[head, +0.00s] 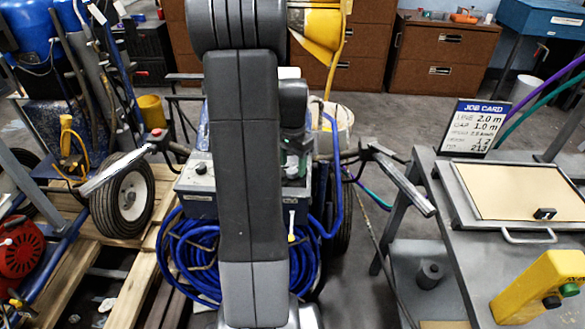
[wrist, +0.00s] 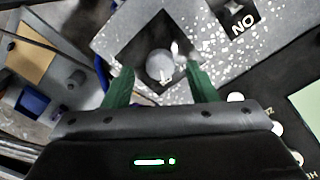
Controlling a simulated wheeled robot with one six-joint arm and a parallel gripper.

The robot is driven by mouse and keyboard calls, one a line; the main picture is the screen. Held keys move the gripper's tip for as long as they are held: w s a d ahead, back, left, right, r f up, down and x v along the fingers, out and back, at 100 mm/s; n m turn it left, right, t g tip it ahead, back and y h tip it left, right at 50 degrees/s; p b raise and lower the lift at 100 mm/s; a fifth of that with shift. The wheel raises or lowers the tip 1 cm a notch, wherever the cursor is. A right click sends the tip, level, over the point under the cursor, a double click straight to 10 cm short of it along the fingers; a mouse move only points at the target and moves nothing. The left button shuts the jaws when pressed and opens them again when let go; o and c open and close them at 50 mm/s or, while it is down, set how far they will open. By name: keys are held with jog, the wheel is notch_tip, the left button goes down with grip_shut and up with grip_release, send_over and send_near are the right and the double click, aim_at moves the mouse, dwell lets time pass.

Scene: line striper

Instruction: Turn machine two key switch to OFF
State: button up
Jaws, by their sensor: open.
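In the wrist view, my gripper (wrist: 158,76) has two green fingers spread apart. A round grey knob (wrist: 159,65), apparently the key switch, sits between the fingertips, with a gap on each side. It stands on a dark diamond-shaped patch of a speckled grey panel. An ON label (wrist: 241,20) appears upside down at the upper right of the knob. No OFF label shows, and the knob's setting cannot be read. In the head view, the striping machine's control box (head: 197,182) stands behind my arm, which hides much of the machine. The gripper is mostly hidden there.
Blue hose coils (head: 190,255) hang on the machine's near side. Handlebars (head: 400,180) stick out at both sides. A metal table (head: 450,240) with a job card (head: 475,125) stands at right. Another machine with a red engine (head: 20,250) and wooden pallets are at left.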

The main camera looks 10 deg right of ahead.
jog(key=shift+f, duration=0.85)
jog(key=shift+c, duration=0.4)
jog(key=c, duration=0.9)
jog(key=shift+n, duration=0.3)
jog(key=n+p, duration=0.1)
jog(key=n, duration=1)
jog(key=shift+p, duration=0.3)
